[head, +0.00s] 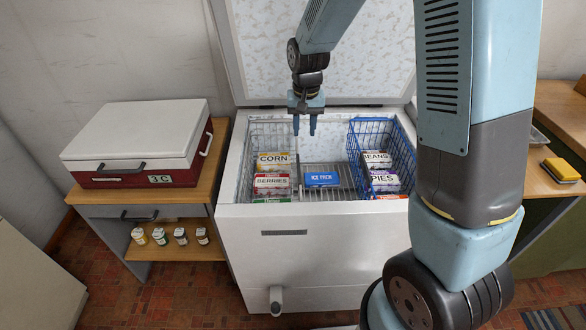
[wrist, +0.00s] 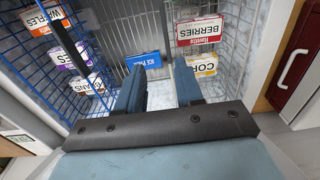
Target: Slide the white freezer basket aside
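The white wire freezer basket (head: 268,136) hangs at the left side of the open chest freezer in the head view. It holds a CORN package (head: 273,160), a BERRIES package (head: 272,181) and a partly visible green one. My gripper (head: 304,131) points down over the freezer, near the basket's right rim towards the back. In the wrist view my gripper (wrist: 158,85) shows two separated fingers with nothing between them. It is open and empty. I cannot tell whether a finger touches the rim.
A blue wire basket (head: 383,126) with several packages hangs on the right. A blue ICE PACK (head: 321,179) lies on a wire rack between the baskets. The raised lid (head: 350,55) stands behind. A red-and-white cooler (head: 140,148) sits on the left cabinet.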

